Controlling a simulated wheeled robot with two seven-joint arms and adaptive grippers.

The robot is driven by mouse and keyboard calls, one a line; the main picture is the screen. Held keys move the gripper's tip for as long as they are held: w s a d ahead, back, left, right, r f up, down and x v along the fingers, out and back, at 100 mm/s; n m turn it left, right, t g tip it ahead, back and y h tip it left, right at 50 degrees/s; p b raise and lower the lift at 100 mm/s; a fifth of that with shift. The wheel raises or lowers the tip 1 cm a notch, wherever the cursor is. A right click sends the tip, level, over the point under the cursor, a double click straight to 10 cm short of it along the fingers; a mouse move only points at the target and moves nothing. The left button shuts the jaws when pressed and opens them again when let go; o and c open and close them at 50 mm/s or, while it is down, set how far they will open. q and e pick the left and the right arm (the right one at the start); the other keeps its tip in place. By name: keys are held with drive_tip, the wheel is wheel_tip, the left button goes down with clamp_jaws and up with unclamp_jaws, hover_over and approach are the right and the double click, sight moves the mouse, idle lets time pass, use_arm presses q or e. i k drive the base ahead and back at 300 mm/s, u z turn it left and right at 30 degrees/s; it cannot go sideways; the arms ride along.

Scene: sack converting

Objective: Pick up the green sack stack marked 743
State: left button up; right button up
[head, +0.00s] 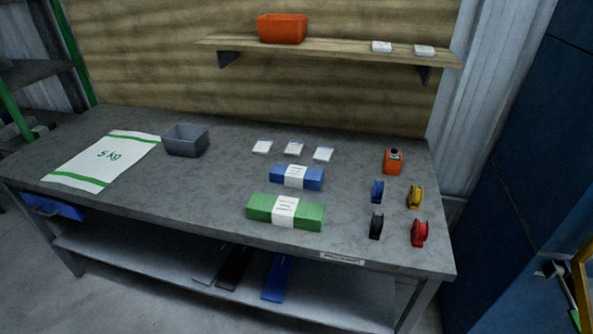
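A green sack stack (259,207) with a white paper band lies near the front edge of the grey workbench (190,187). Print on the band is too small to read, so I cannot confirm the number 743. A blue stack (313,178) with a similar white band lies just behind it, apart from it. Neither of my grippers shows in the head view.
Tape rolls, including a red one (420,232), and an orange device (393,161) stand right. Small white packets (295,147) lie behind the stacks. A shelf (340,57) overhangs the back.

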sight(282, 210)
drive_tip(key=z, duration=0.7)
drive_tip(key=i, duration=0.9)
drive_tip(key=u, duration=1.45)
